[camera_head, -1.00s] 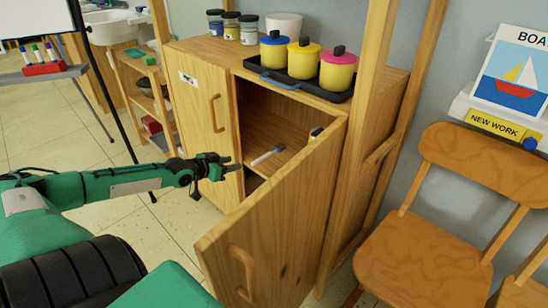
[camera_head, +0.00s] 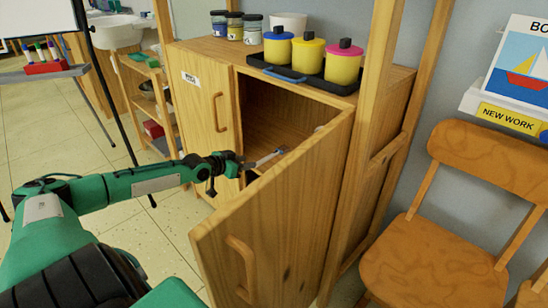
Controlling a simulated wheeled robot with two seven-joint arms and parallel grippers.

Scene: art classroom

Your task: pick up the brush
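The brush (camera_head: 267,159) is a thin, pale stick-like thing at the opening of the wooden cabinet (camera_head: 222,60). It slants up to the right over the dark interior. My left gripper (camera_head: 242,164) reaches in from the left, in front of the opening. Its fingertips meet or overlap the brush's near left end. They are small and dark here, so I cannot tell whether they are closed around it. My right gripper is not in view.
The open cabinet door (camera_head: 275,225) stands close to the right of my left gripper. Lidded pots sit in a black tray (camera_head: 300,84) on the cabinet top. A wooden chair (camera_head: 430,255) is at the right.

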